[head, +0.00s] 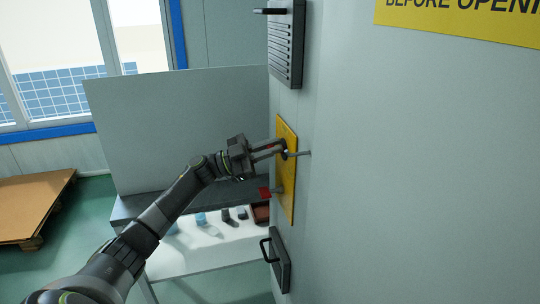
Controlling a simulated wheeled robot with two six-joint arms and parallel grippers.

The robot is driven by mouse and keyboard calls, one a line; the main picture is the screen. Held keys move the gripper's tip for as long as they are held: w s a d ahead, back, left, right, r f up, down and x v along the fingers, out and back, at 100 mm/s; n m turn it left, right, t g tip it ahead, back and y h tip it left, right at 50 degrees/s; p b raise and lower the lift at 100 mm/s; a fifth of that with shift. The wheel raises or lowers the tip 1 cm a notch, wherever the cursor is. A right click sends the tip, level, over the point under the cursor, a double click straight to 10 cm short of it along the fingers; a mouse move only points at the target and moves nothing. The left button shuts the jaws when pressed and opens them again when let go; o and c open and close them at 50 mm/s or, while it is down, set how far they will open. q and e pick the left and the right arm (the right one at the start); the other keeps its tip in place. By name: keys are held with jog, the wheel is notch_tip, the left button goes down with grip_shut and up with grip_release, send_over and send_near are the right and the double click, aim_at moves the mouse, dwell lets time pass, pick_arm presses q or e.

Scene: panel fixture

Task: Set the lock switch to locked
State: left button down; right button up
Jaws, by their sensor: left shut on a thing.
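A tall yellow plate (287,195) is fixed to the side of the grey cabinet (400,180), seen at a steep angle. The lock switch (291,154) sits on the upper part of this plate, with a thin bar sticking out to the right. My left gripper (281,150) reaches in from the left and is shut on the lock switch. The fingertips hide much of the switch, so its exact setting cannot be read. My right gripper is not in view.
A vented black box (286,45) is above the plate and a black-handled panel (281,262) is below it. A small red piece (265,192) shows at the plate's lower left. Behind stands a white table (210,252) with small objects. A brown pallet (30,205) lies at left.

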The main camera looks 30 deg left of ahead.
pick_arm(q)
jog(key=m+g+b, duration=0.1)
jog(key=m, duration=0.1)
jog(key=m+g+b, duration=0.1)
jog(key=m, duration=0.1)
jog(key=m+b, duration=0.1)
jog(key=m, duration=0.1)
jog(key=shift+s+d+f+g, duration=0.2)
jog(key=shift+f+g, duration=0.2)
jog(key=m+g+b, duration=0.1)
jog(key=m, duration=0.1)
jog(key=m+y+b, duration=0.1)
jog(key=m, duration=0.2)
jog(key=f+m+g+b, duration=0.1)
jog(key=m+b, duration=0.1)
jog(key=shift+s+d+m+g, duration=0.15)
jog(key=shift+m+g, duration=0.15)
jog(key=shift+m, duration=0.1)
jog(key=c, duration=1.5)
grip_release()
jog(key=b+v, duration=0.3)
jog(key=v, duration=1.4)
jog(key=shift+s+r, duration=0.2)
